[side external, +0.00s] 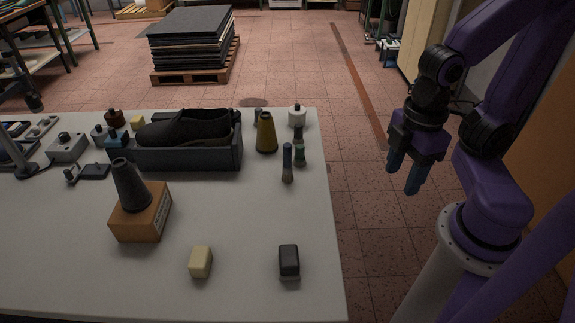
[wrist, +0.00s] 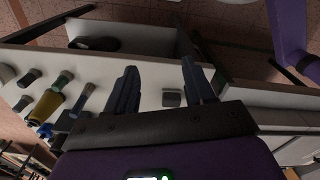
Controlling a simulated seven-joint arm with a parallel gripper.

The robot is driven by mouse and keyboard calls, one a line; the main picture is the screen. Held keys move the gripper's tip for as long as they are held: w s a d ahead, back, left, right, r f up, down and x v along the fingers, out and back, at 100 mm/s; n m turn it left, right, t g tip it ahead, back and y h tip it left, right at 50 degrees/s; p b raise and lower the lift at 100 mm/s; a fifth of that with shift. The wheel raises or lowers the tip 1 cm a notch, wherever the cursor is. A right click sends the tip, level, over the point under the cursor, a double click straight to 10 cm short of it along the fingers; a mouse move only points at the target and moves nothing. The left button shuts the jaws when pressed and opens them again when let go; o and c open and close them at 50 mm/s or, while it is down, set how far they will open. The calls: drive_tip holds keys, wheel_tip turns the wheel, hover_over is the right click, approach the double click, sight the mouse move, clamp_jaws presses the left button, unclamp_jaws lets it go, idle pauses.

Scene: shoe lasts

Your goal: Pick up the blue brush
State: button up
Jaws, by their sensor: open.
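In the wrist view, a slim blue-grey item (wrist: 80,101) at the left appears to be the same one. My gripper (side external: 405,173) is off the table's right side, well to the right of the brush and apart from it. Its two dark fingers are spread and empty, and they also show in the wrist view (wrist: 158,72). Nothing touches them.
A dark bin (side external: 190,158) holding a black shoe (side external: 186,127), an olive cone (side external: 266,133) and small bottles (side external: 299,152) stand near the brush. A grey cone on a brown box (side external: 143,222), a cream block (side external: 201,262) and a dark block (side external: 289,260) stand nearer. The right-centre tabletop is clear.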

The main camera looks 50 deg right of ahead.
wheel_tip(320, 180, down, 4)
drive_tip(key=w+d+n+t+h, duration=0.1)
drive_tip(key=w+d+n+h, duration=0.15)
drive_tip(key=h, duration=0.35)
drive_tip(key=n+t, duration=1.6)
drive_tip(key=n, duration=0.1)
approach(290, 156)
drive_tip(key=shift+n, duration=0.25)
drive_tip(key=x, duration=0.7)
drive_tip(key=shift+w+d+r, duration=0.1)
drive_tip(key=shift+d+r, duration=0.05)
drive_tip(key=shift+r, duration=0.05)
drive_tip(key=shift+x, duration=2.7)
drive_tip(key=shift+f, duration=0.15)
clamp_jaws()
